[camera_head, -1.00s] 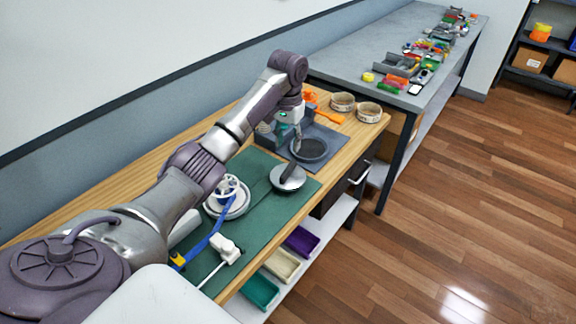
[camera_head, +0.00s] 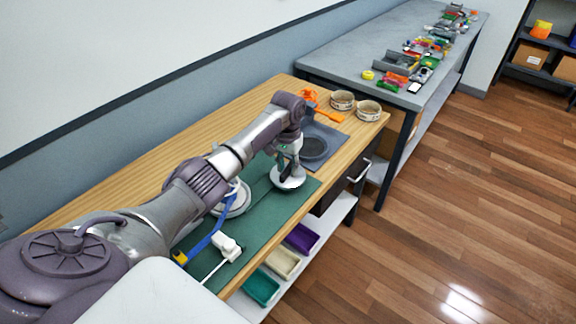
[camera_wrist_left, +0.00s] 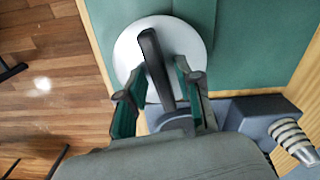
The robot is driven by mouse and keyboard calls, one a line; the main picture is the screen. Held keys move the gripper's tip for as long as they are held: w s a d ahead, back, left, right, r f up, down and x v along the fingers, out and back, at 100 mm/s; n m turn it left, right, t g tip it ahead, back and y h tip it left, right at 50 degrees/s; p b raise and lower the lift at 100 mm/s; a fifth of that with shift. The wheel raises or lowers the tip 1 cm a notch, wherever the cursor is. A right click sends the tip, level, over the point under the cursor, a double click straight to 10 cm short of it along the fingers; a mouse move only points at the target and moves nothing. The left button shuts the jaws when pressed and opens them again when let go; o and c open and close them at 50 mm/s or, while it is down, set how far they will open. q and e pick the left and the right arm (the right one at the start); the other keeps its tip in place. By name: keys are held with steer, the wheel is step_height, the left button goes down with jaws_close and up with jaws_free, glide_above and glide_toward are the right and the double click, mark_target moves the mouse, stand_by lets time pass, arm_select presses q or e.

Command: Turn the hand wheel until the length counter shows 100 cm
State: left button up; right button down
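A round pale disc with a dark bar handle (camera_wrist_left: 151,52) lies on the green mat; the disc (camera_head: 288,183) also shows in the head view, under my left gripper (camera_head: 287,168). In the wrist view, my left gripper (camera_wrist_left: 154,88) is open, its fingers on either side of the bar with gaps showing. Whether it has reached the bar's height is unclear. A white round piece (camera_head: 236,203), with a blue strap (camera_head: 206,243) running from it, is partly hidden behind my left arm; the small white wheel on it is mostly hidden. I see no readable length counter. My right gripper is out of view.
A white block (camera_head: 228,247) sits by the strap on the green mat (camera_head: 262,222). Beyond the disc are a grey tray with a round dark pad (camera_head: 313,148), an orange tool (camera_head: 328,115) and two tape rolls (camera_head: 369,110). Coloured bins (camera_head: 282,262) are on the shelf below.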

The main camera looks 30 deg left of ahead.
arm_select(q)
jaws_close()
steer(key=shift+r+m, duration=0.1)
steer(key=shift+m, duration=0.2)
